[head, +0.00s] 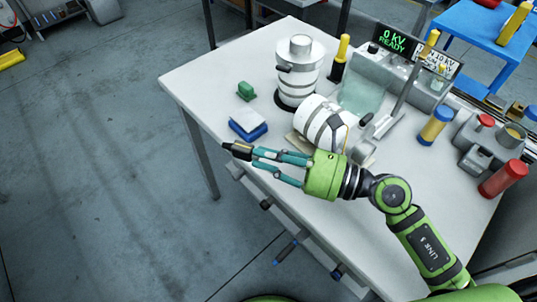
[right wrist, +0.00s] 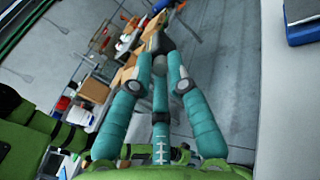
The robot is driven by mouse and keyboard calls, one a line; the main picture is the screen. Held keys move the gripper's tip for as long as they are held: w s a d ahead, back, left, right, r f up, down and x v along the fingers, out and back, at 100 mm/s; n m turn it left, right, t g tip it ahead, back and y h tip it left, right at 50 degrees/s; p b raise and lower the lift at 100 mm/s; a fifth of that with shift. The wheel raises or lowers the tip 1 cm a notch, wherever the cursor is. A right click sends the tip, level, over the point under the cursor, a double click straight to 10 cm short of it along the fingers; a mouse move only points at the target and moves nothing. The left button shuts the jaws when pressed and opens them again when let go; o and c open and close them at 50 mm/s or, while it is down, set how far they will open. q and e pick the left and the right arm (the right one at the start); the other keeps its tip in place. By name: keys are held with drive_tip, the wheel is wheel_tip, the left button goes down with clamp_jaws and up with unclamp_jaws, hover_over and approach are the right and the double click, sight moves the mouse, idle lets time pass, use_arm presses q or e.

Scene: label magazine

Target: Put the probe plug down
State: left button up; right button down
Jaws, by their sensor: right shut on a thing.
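My right gripper (head: 255,158) reaches in from the right, its teal fingers pointing left over the white table's left front edge. It is shut on the probe plug (head: 236,150), a small dark piece with a pale brownish tip area, held at the fingertips. In the right wrist view the gripper (right wrist: 160,60) closes around the dark plug (right wrist: 158,42), with floor and distant clutter behind it. Whether the plug touches anything is hard to tell; it appears to be in the air near the table edge. My left gripper is not in view.
The table's left corner is bare. Floor lies beyond the edge.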

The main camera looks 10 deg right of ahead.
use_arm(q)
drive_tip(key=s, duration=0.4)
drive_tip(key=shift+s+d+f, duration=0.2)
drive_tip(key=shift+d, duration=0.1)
use_arm(e)
drive_tip(key=d+t, duration=0.1)
drive_tip(key=d, duration=0.3)
drive_tip(key=d+m+t+h, duration=0.1)
drive_tip(key=d, duration=0.4)
drive_tip(key=d+f, duration=0.1)
drive_tip(key=d, duration=0.4)
drive_tip(key=shift+w+m+t+h, duration=0.3)
drive_tip(key=shift+w+m+t, duration=0.1)
